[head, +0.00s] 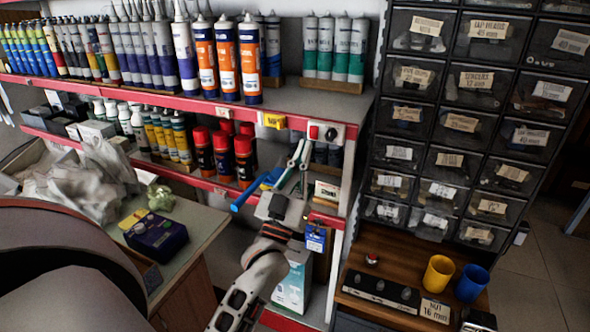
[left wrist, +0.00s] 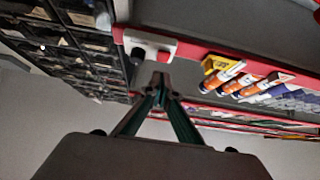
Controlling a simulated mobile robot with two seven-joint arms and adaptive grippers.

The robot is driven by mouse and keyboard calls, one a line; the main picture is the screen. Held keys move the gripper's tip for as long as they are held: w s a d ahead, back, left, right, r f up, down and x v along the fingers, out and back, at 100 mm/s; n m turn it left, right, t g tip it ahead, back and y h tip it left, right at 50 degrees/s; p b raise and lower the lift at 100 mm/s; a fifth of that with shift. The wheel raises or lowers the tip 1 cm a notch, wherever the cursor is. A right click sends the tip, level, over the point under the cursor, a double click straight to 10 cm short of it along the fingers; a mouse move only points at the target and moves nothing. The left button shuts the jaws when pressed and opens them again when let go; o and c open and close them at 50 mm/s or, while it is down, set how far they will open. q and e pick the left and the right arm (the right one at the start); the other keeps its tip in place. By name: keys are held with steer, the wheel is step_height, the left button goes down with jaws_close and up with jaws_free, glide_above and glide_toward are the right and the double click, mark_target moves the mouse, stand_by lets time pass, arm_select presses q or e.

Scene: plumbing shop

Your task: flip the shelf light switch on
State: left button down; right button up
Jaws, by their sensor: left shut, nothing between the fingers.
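The light switch (head: 326,132) is a white box with a red part and a dark round part, mounted on the red front edge of the upper shelf at its right end. It also shows in the left wrist view (left wrist: 152,46), just beyond my fingertips. My left gripper (head: 302,152) is shut and empty, its green-grey fingers pointing up to just below and left of the switch in the head view. In the left wrist view its tips (left wrist: 160,82) meet close to the box. I cannot tell whether they touch it. The switch position is not clear. My right gripper is not in view.
A yellow tag (head: 273,120) sits on the shelf edge left of the switch. Spray cans (head: 245,160) stand on the lower shelf beside my gripper, and cartridges (head: 227,60) above. A drawer cabinet (head: 455,125) stands right. Yellow (head: 438,275) and blue (head: 472,284) cups stand below it.

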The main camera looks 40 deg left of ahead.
mark_target(313, 134)
arm_select(q)
steer(key=shift+w+a+f, duration=0.15)
steer(key=shift+w, duration=0.4)
steer(key=shift+w+a+f, duration=0.1)
steer(key=shift+w+f, duration=0.05)
steer(key=shift+w, duration=0.4)
steer(key=shift+w+a, duration=0.1)
steer(key=shift+w, duration=0.25)
